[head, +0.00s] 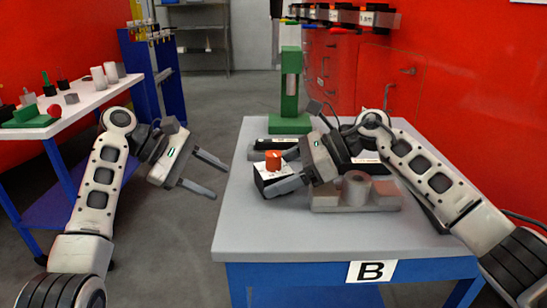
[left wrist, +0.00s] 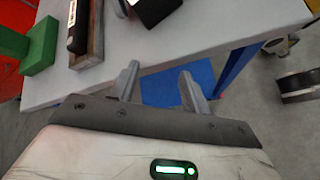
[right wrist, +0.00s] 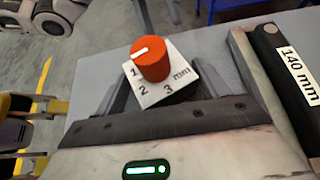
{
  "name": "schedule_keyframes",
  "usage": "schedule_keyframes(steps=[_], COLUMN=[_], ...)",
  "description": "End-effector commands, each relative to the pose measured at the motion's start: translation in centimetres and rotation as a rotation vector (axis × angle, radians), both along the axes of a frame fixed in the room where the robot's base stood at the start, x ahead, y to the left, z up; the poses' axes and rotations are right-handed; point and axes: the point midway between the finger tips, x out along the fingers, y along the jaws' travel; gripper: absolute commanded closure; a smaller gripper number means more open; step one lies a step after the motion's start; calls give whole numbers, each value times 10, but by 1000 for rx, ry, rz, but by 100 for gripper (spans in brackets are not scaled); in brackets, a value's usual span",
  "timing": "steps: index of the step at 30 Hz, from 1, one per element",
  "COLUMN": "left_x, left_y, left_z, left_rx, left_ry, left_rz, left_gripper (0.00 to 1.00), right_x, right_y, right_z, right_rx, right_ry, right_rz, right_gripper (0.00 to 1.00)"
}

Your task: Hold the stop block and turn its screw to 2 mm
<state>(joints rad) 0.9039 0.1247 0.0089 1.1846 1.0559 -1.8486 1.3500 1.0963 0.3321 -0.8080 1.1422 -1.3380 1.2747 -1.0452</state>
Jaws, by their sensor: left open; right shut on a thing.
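The stop block (head: 270,175) is a dark block with a white top and an orange screw knob (head: 274,160). My left gripper (head: 204,174) is open and empty, left of the table and apart from the block. In the left wrist view its fingers (left wrist: 158,82) are spread over the table edge.
Table B (head: 245,215) holds a green stand (head: 290,95) at the back and a grey fixture (head: 340,200) at the front. A black bar labelled 140 mm (right wrist: 290,65) lies near the right gripper. A white side table (head: 90,100) stands left. Floor between the tables is clear.

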Motion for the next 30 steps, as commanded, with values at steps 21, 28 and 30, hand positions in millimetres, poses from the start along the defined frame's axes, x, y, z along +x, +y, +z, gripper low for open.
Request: schedule_keyframes(steps=[21, 28, 30], left_x=[1, -5, -6], left_y=[-41, -88, -99], left_z=[49, 50, 49], left_rx=[-621, -620, -619], left_ry=[649, 650, 650], left_rz=[12, 12, 14], left_gripper=[53, 53, 53], right_x=[0, 0, 0], right_y=[0, 0, 0], right_z=[0, 0, 0], right_rx=[0, 0, 0], right_ry=[0, 0, 0], right_rz=[0, 0, 0], right_gripper=[40, 40, 40])
